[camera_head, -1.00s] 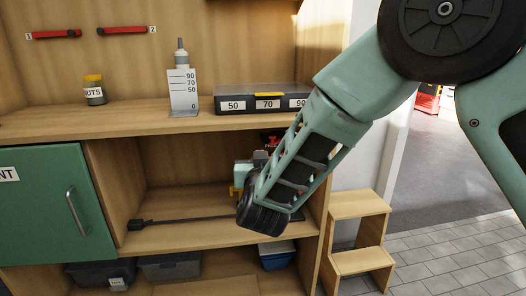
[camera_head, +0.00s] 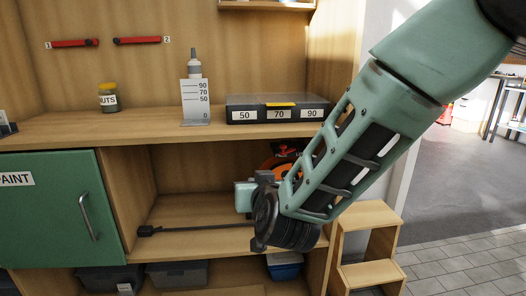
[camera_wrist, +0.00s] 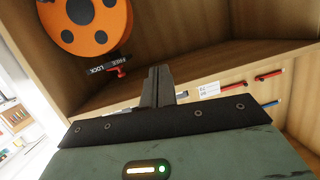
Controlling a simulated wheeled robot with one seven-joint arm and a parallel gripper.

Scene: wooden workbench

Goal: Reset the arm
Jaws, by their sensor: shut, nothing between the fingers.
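My arm (camera_head: 350,160) reaches in from the upper right of the head view, its wrist end in front of the open shelf bay under the benchtop. An orange disc-shaped device (camera_wrist: 97,22) with dark holes is close by at upper left of the wrist view. It has a tag reading FREE and LOCK and a red lever (camera_wrist: 117,72). In the head view the orange device (camera_head: 287,153) is partly hidden behind my arm.
The benchtop (camera_head: 150,126) carries a nuts jar (camera_head: 108,98), a bottle (camera_head: 194,62) behind a scale plate (camera_head: 195,100), and a case marked 50, 70, 90 (camera_head: 277,109). A green paint cabinet door (camera_head: 50,210) is shut. A step stool (camera_head: 365,235) stands right.

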